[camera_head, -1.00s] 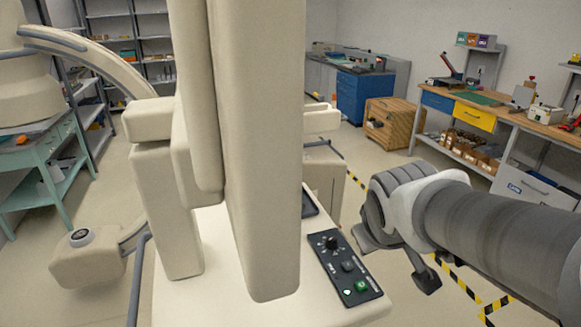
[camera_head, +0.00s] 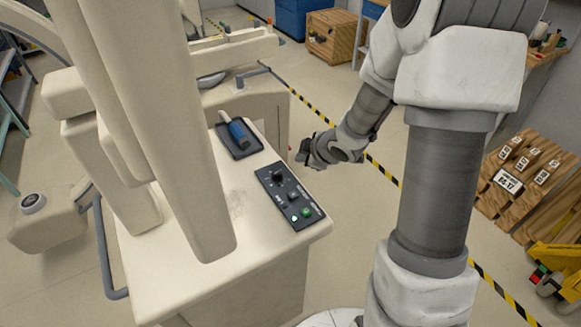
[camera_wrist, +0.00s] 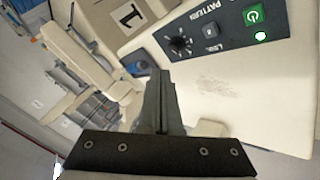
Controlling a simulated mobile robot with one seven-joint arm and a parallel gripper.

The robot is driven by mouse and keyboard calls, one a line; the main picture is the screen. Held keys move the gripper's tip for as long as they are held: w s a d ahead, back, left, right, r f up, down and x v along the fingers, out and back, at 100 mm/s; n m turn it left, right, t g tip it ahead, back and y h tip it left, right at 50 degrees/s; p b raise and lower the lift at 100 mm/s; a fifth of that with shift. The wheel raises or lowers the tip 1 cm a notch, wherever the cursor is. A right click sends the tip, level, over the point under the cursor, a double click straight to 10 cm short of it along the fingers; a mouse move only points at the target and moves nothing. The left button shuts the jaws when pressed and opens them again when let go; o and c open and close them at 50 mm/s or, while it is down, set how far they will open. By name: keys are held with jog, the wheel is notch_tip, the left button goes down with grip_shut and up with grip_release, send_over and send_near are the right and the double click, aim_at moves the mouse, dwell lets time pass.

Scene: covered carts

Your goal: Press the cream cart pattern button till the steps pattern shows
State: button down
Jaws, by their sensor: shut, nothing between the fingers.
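The cream cart (camera_head: 215,265) has a dark control panel (camera_head: 268,186) on its top. In the wrist view, the word PATTERN is printed beside the knob (camera_wrist: 180,43) and the grey button (camera_wrist: 209,30); the green button (camera_wrist: 254,15) is at the top right. My gripper (camera_head: 303,152) is shut and empty, beyond the panel's far right, apart from it. Its fingers (camera_wrist: 160,75) point toward the cart. No steps pattern is visible.
A dark tray (camera_head: 238,150) with a blue-handled item lies behind the panel. Tall cream columns (camera_head: 165,130) rise left of the panel. Yellow-black tape (camera_head: 385,170) marks the floor. A wooden crate (camera_head: 332,35) stands far back.

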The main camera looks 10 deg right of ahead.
aim_at(297, 196)
jog(key=shift+s+a+f+n+y+p, duration=0.1)
jog(key=shift+a+f+n+y+p, duration=0.3)
jog(key=shift+f, duration=0.2)
jog(key=shift+a+f+n+y+p, duration=0.15)
jog(key=shift+a+f+n+y, duration=0.15)
jog(key=shift+f+y, duration=0.25)
jog(key=shift+f, duration=0.15)
notch_tip(297, 196, down, 9)
jog(key=b, duration=0.8)
jog(key=shift+r, duration=0.2)
jog(key=shift+f, duration=0.1)
dwell(0.9)
jog(key=shift+f+b, duration=0.3)
jog(key=shift+b, duration=0.05)
jog(key=shift+f+b, duration=0.5)
jog(key=shift+f, duration=0.05)
dwell(0.6)
jog(key=shift+r, duration=0.15)
jog(key=shift+r+p, duration=0.8)
jog(key=shift+p, duration=0.05)
